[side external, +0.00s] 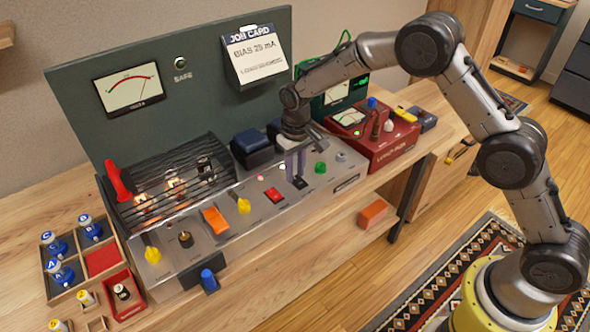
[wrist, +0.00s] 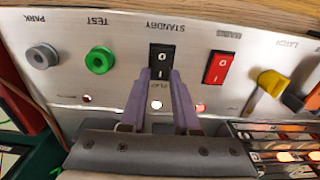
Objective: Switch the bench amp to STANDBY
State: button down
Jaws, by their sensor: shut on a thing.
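The bench amp (side external: 262,225) has a sloped metal panel, which fills much of the wrist view (wrist: 72,76). Its black rocker switch (wrist: 161,58) carries O and I marks, with STANDBY printed on one side and PLAY on the other. The switch also shows in the side view (side external: 299,184), just below the fingertips. My gripper (wrist: 160,76) points down at the panel, its two purple fingers straddling the PLAY end of the rocker and shut on it. The gripper (side external: 296,174) partly hides that area in the side view. A small lamp (wrist: 157,104) glows between the fingers.
A red rocker (wrist: 219,67) and a yellow lever (wrist: 269,82) flank the switch on one side. Green (wrist: 99,60) and grey (wrist: 41,57) knobs stand on the other. A slatted cage (side external: 190,160) covers glowing tubes. A red unit (side external: 390,150) stands beside the amp.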

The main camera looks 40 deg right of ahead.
aim_at(306, 189)
jog(key=shift+s+r+t, duration=0.1)
jog(key=shift+s+t, duration=0.05)
jog(key=shift+t, duration=0.55)
jog(key=shift+s+r+t, duration=0.1)
jog(key=shift+s+t, duration=0.05)
jog(key=shift+t, duration=0.55)
jog(key=c, duration=0.6)
grip_release()
jog(key=shift+f, duration=0.1)
jog(key=shift+c, duration=0.2)
jog(key=v, duration=1.4)
jog(key=shift+d, duration=0.1)
